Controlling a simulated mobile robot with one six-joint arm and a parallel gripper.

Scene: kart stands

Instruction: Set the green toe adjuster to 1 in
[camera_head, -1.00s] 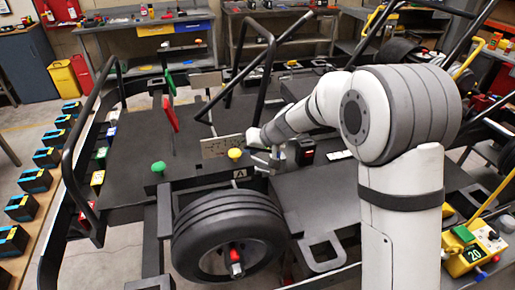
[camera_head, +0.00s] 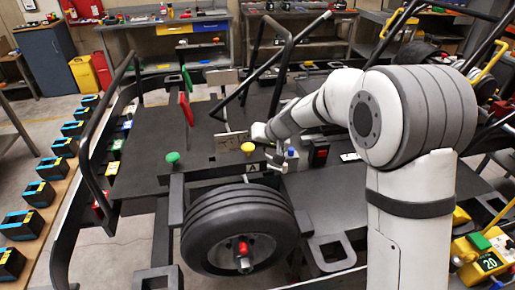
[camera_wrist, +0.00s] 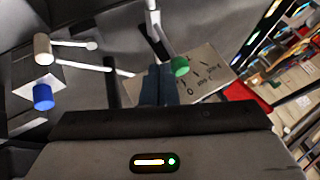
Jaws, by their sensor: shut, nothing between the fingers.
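In the wrist view a green knob (camera_wrist: 180,66) sits at the end of a white rod, beside a pale plate (camera_wrist: 225,90) with dark marks too small to read surely. My gripper (camera_wrist: 160,70) is shut and empty, its dark fingertips just left of the green knob; I cannot tell whether they touch. In the head view my gripper's end reaches down over the kart deck beside a marked plate (camera_head: 229,141) and a yellow knob (camera_head: 248,147). A green mushroom knob (camera_head: 172,157) stands farther left. Whether it is the same green knob is unclear.
A blue knob (camera_head: 291,152) and a red block (camera_head: 318,153) stand right of my gripper; the blue knob also shows in the wrist view (camera_wrist: 43,97). A red lever (camera_head: 186,108) rises behind. A wheel (camera_head: 238,230) is in front.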

